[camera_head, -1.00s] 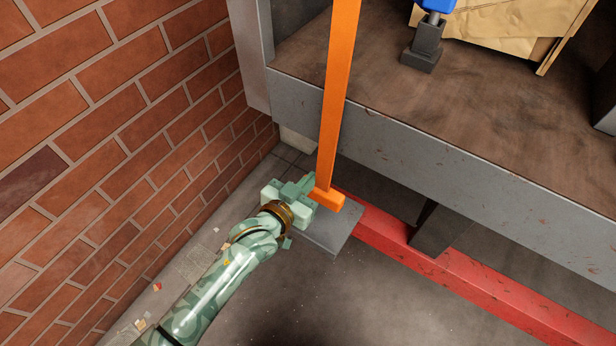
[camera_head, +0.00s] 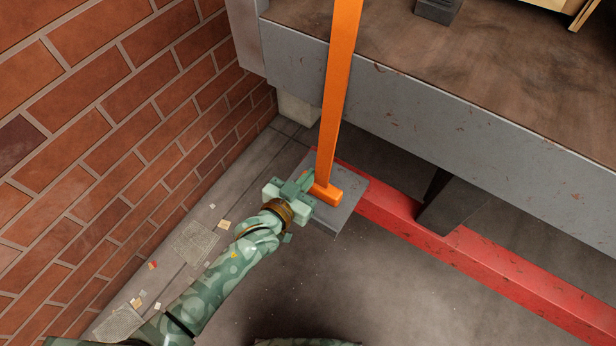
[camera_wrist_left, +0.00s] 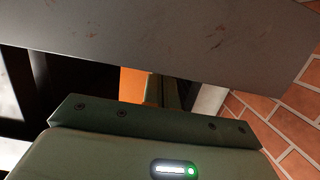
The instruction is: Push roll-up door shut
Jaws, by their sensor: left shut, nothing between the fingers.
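The roll-up door's panel is not visible in these views. An orange strap (camera_head: 338,95) hangs in front of the grey deck edge and ends in a small orange block (camera_head: 324,193). My left gripper (camera_head: 305,183) is shut and empty, right beside the strap's lower end; I cannot tell whether it touches. In the left wrist view, the shut fingers (camera_wrist_left: 164,92) show beside part of the orange strap (camera_wrist_left: 132,86), under the grey deck edge. My right gripper is not in view.
A brick wall (camera_head: 100,110) stands close on the left. The grey deck edge (camera_head: 450,125) runs across the upper right. Below it are a red beam (camera_head: 480,255), its dark bracket (camera_head: 455,205) and a grey plate (camera_head: 347,207). Floor at lower right looks clear.

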